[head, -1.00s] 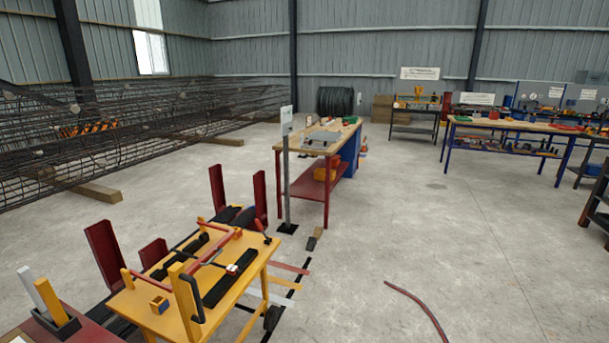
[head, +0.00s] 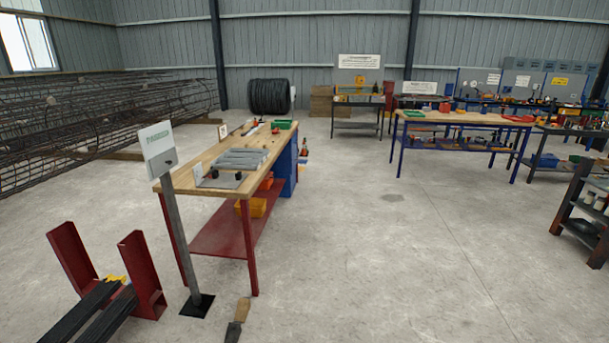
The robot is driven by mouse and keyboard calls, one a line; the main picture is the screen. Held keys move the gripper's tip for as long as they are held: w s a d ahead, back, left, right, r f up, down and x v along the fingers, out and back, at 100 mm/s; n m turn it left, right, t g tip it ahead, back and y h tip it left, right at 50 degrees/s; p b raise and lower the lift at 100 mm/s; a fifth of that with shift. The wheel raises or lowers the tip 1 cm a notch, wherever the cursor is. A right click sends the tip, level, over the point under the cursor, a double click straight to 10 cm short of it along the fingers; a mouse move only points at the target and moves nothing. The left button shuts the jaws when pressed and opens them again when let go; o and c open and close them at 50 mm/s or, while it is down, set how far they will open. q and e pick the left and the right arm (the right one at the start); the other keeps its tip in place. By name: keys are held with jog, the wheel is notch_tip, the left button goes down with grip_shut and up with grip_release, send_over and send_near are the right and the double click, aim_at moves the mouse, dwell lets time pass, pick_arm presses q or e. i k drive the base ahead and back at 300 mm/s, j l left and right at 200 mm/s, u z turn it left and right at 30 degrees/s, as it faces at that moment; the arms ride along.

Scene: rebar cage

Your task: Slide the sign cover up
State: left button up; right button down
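A small sign (head: 157,149) with a pale face and greenish lettering stands on a grey post (head: 183,235) with a black base plate (head: 197,306) on the floor, left of the middle in the head view. A darker spot shows at the lower right of the sign. I cannot tell the cover apart from the sign plate at this size. Neither of my grippers shows in the head view.
A wooden-topped workbench (head: 222,165) with red legs stands just behind the sign. Red uprights (head: 141,270) with dark bars are at the lower left. A trowel-like tool (head: 238,320) lies on the floor. The floor (head: 390,270) to the right is clear.

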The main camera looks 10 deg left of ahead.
aim_at(160, 164)
jog(key=i+u, duration=0.2)
jog(key=i, duration=0.3)
jog(key=i+l+u, duration=0.2)
jog(key=i, duration=0.35)
jog(key=i+u, duration=0.2)
jog(key=i, duration=0.3)
jog(key=i+j+u, duration=0.45)
jog(key=i+u, duration=0.6)
jog(key=i+j+u, duration=0.1)
jog(key=i+j, duration=0.2)
jog(key=j, duration=0.15)
